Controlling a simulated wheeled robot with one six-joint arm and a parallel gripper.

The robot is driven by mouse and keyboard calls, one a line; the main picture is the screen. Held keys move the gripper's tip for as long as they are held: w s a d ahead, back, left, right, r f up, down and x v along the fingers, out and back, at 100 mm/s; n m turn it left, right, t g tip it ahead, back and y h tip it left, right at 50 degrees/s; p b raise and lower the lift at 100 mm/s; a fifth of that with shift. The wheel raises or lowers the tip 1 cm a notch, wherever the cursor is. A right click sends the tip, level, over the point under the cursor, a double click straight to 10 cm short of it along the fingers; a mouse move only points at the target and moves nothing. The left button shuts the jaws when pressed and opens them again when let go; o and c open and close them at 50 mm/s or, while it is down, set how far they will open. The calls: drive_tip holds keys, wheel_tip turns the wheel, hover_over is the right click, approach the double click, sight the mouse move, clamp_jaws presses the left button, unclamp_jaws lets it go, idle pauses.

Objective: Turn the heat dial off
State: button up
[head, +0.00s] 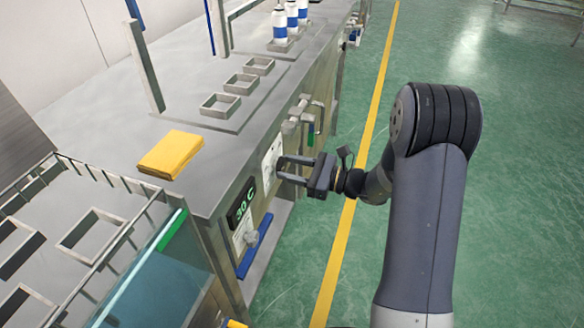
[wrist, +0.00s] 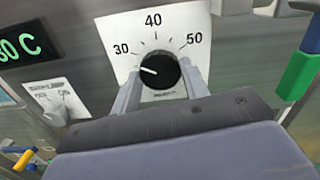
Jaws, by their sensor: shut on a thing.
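The heat dial (wrist: 160,76) is a round black knob on a white scale plate (wrist: 115,30) marked 30, 40 and 50. Its white pointer line aims left and slightly up, below the 30 mark. My gripper (wrist: 161,84) has one finger on each side of the knob and is shut on it. In the head view my gripper (head: 279,168) reaches left to the white plate (head: 272,152) on the bench's front panel; the knob itself is hard to make out there. A green display (head: 241,203) beside it reads 30 C.
A second white plate with a switch (wrist: 58,105) sits at lower left of the dial. A green-handled lever (wrist: 298,75) is on the right. A yellow cloth (head: 171,155) and several white-blue bottles (head: 280,25) are on the bench top. Green floor at right is clear.

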drive_tip(key=shift+f+b, duration=0.1)
drive_tip(key=shift+b, duration=0.25)
drive_tip(key=shift+c, duration=0.2)
drive_tip(key=shift+f+n+b, duration=0.15)
drive_tip(key=shift+n+b, duration=0.85)
drive_tip(key=shift+b, duration=0.05)
drive_tip(key=n+b, duration=0.4)
drive_tip(key=b, duration=0.1)
drive_tip(key=shift+f+n, duration=0.1)
drive_tip(key=shift+n, duration=0.2)
drive_tip(key=n+b, duration=0.3)
drive_tip(key=b, duration=0.1)
drive_tip(key=shift+s, duration=0.1)
drive_tip(key=shift+r+n+b, duration=0.2)
drive_tip(key=shift+n+b, duration=0.9)
drive_tip(key=shift+b, duration=0.3)
drive_tip(key=o, duration=1)
drive_tip(key=shift+r, duration=0.1)
drive_tip(key=shift+c, duration=0.2)
